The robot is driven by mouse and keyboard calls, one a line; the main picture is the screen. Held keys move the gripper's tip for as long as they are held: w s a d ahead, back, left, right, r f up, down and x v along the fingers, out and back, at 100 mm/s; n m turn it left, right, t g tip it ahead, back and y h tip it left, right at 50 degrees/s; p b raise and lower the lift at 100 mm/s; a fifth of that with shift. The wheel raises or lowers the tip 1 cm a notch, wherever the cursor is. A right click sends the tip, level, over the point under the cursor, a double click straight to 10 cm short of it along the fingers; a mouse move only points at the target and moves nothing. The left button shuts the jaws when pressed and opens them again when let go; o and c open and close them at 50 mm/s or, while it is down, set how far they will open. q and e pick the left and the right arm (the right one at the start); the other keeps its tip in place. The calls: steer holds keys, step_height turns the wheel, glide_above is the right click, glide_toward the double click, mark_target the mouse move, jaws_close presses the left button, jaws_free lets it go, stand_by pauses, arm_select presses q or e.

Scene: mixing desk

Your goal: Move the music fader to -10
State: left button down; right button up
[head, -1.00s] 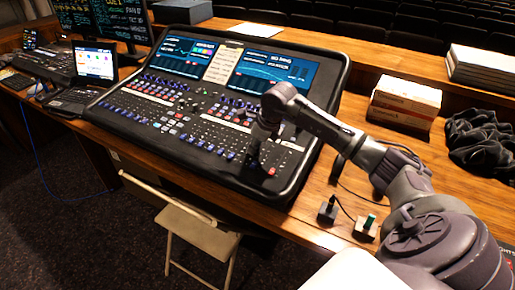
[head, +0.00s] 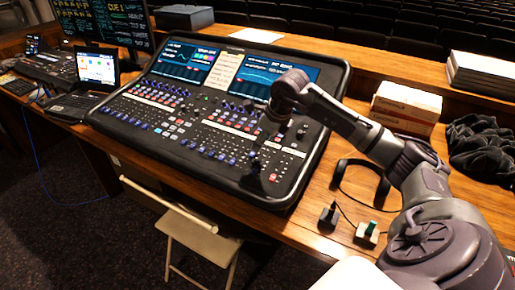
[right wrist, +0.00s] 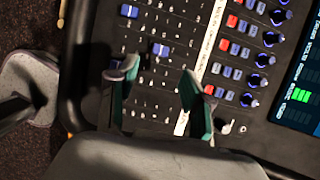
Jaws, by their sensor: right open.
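The mixing desk (head: 110,122) stands on the wooden table, with rows of fader caps along its near side. My right gripper (head: 262,165) is over the desk's near right part, small and dark in the head view. In the right wrist view my right gripper (right wrist: 157,88) has its two green-lined fingers apart over the fader panel. A blue fader cap (right wrist: 160,49) shows just beyond and between the fingertips. Another blue cap (right wrist: 129,11) is farther up. I cannot read which fader is the music one. My left gripper is not in view.
A red-topped cap (head: 273,178) is at the desk's near right. A folding chair (head: 198,240) stands in front. A laptop (head: 97,68) is at left.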

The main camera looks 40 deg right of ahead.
steer(key=v, duration=0.6)
stand_by(0.4)
